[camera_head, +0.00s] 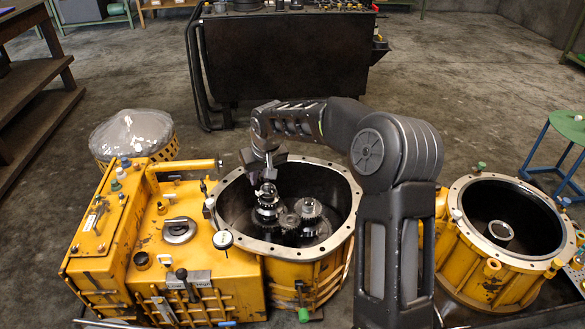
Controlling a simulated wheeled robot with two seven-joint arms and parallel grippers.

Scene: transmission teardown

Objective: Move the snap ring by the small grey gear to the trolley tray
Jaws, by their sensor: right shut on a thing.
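My right gripper (267,174) reaches down over the left side of the open yellow gear housing (345,238). It is shut at the top of the left gear stack (268,210). What lies between the fingertips is too small to make out; I take it to be the snap ring. The small grey gear (289,222) sits inside the housing, to the right of and a little below that stack. A larger gear (310,210) stands beside it. My left gripper is out of view.
A yellow gearbox casing (160,250) adjoins the housing on the left. A second open yellow housing (470,250) stands at the right. A wrapped round part (130,133) lies behind the casing. Open floor (450,90) lies between the housings and the trolley.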

